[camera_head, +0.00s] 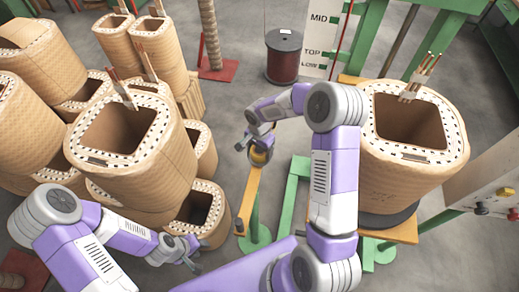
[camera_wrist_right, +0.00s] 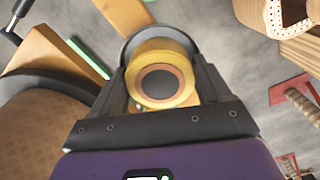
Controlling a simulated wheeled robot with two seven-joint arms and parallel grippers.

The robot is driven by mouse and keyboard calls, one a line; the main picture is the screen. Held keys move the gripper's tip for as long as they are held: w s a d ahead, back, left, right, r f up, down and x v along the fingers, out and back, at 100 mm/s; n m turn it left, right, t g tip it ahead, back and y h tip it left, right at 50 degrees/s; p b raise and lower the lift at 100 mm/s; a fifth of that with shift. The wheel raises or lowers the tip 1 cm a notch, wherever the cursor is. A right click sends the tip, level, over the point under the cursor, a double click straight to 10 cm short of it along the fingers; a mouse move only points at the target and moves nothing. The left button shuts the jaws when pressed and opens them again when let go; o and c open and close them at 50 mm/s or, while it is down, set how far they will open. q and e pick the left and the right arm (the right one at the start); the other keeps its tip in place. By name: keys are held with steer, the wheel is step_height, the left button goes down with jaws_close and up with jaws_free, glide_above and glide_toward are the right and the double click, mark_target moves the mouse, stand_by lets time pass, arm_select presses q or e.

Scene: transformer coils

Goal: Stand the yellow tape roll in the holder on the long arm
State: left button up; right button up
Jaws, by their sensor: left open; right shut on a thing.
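The yellow tape roll (camera_wrist_right: 160,60) is between the fingers of my right gripper (camera_wrist_right: 163,85) in the right wrist view, with a brown core and a dark centre. My right gripper (camera_head: 256,146) is shut on the roll, which shows small in the head view (camera_head: 260,157). It is at the far end of the long yellow arm (camera_head: 250,196). A dark grey curved rim (camera_wrist_right: 131,44), apparently the holder, lies close behind the roll; I cannot tell whether the roll rests in it. My left gripper (camera_head: 190,256) is open and empty at the lower left.
Several wrapped coils (camera_head: 130,150) crowd the left side. A large coil (camera_head: 405,175) stands on a yellow support (camera_head: 405,232) at the right. A dark red wire spool (camera_head: 283,62) stands at the back. Grey floor is free around the long arm's far end.

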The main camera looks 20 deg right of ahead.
mark_target(259, 150)
steer(key=o, duration=1.1)
steer(key=shift+f, duration=0.1)
steer(key=shift+r+p, duration=0.3)
step_height(259, 150, up, 12)
steer(key=shift+f+p, duration=0.1)
steer(key=shift+p, duration=0.45)
